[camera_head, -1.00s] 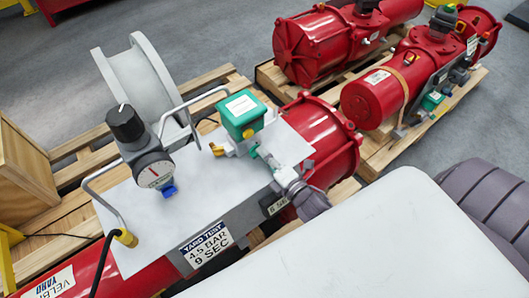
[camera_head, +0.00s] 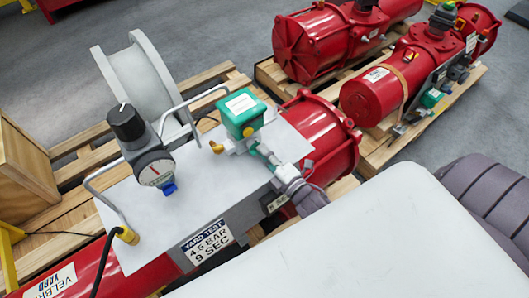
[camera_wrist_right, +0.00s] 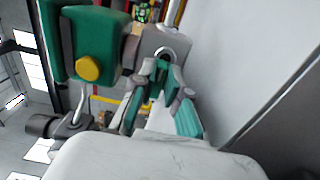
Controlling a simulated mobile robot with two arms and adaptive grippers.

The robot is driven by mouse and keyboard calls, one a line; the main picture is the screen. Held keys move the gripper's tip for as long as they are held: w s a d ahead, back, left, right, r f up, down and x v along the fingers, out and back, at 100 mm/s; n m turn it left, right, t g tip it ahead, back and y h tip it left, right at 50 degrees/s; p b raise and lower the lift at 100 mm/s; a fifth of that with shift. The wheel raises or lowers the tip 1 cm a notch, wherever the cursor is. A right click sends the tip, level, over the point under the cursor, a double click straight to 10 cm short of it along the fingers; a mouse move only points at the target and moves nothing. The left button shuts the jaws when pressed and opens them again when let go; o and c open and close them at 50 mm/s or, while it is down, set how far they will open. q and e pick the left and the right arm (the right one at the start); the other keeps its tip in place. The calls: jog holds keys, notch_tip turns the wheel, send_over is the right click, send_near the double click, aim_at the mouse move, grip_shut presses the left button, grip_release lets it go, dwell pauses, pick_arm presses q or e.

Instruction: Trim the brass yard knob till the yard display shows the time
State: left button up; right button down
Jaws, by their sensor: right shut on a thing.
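My right gripper (camera_head: 267,156) has teal fingertips and closes on a small part at the right side of the fitting under the green box (camera_head: 241,115). In the right wrist view its fingers (camera_wrist_right: 157,88) point at a grey block beside that box. The fingertips hide the gripped part; by its place I take it for the brass yard knob. A separate brass-coloured fitting (camera_head: 216,147) sticks out on the left of the block, clear of the gripper. The box has a pale label face; I cannot read any display on it. My left gripper is out of view.
A black-knobbed regulator with a round gauge (camera_head: 156,173) stands left on the white plate (camera_head: 135,205), between bent metal handles. A sign (camera_head: 208,243) reads "YARD TEST 4.5 BAR 9 SEC". Red cylinders (camera_head: 325,45) lie on pallets behind.

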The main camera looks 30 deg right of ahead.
jog(key=c, duration=1.2)
grip_release()
jog(key=shift+f, duration=0.1)
